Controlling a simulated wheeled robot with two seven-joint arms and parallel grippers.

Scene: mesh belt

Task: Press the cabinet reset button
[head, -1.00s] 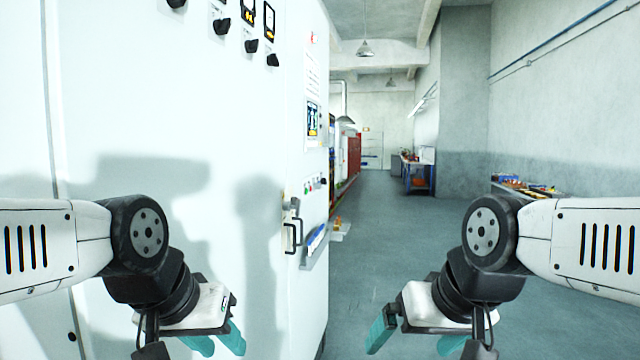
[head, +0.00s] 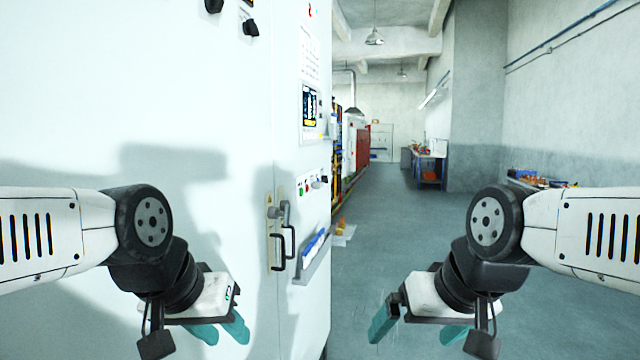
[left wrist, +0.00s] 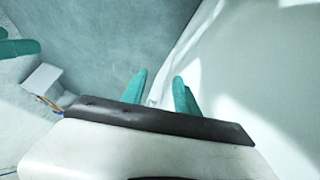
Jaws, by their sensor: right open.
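The white cabinet (head: 200,110) fills the left side of the head view. On its narrower right face is a short row of small buttons (head: 307,186), one of them green and one red, below a small screen panel (head: 310,106). Which one is the reset button I cannot tell; the labels are too small. My left gripper (head: 220,332) is in front of the cabinet, below and left of the buttons, its teal fingers apart and empty. The fingers also show in the left wrist view (left wrist: 160,92). My right gripper (head: 418,328) is open and empty over the floor, right of the cabinet.
A black door handle (head: 284,248) sticks out near the cabinet's corner. A tray with papers (head: 314,254) juts from the right face. Dark knobs (head: 250,28) sit high on the front.

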